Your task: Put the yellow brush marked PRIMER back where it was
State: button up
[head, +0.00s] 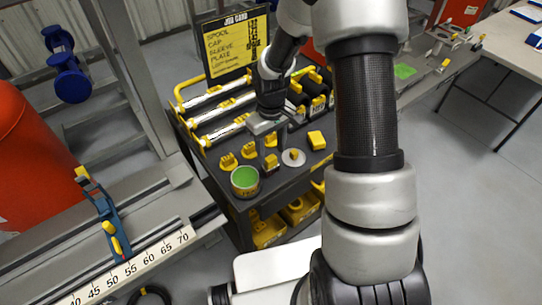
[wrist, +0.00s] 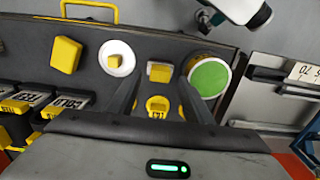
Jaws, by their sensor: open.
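My gripper (head: 271,152) points down over the dark cart top, fingers apart. In the wrist view a yellow block (wrist: 160,72) shows between the fingertips (wrist: 160,78); whether it sits between them in depth I cannot tell. The block also shows in the head view (head: 271,162). No mark reading PRIMER is legible, so I cannot tell which yellow piece is the brush.
A white disc (head: 293,158) with a yellow piece and a yellow block (head: 316,139) lie right of the gripper. White rollers (head: 215,103) and a job card (head: 236,45) are behind. A ruled rail (head: 130,268) is front left.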

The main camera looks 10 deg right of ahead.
notch_tip(320, 180, up, 8)
jog(key=f, duration=0.1)
notch_tip(320, 180, up, 15)
jog(key=m+t, duration=0.2)
send_over(271, 158)
jog(key=s, duration=0.6)
jog(key=s+r+m+t, duration=0.2)
jog(key=s+r, duration=0.6)
jog(key=s, duration=0.6)
jog(key=shift+r+m+t, duration=0.2)
jog(key=shift+m+t, duration=0.1)
jog(key=shift+t, duration=0.6)
jog(key=shift+w+r+g+p, duration=0.25)
jog(key=shift+r+g+p, duration=0.35)
jog(key=shift+p, duration=1.15)
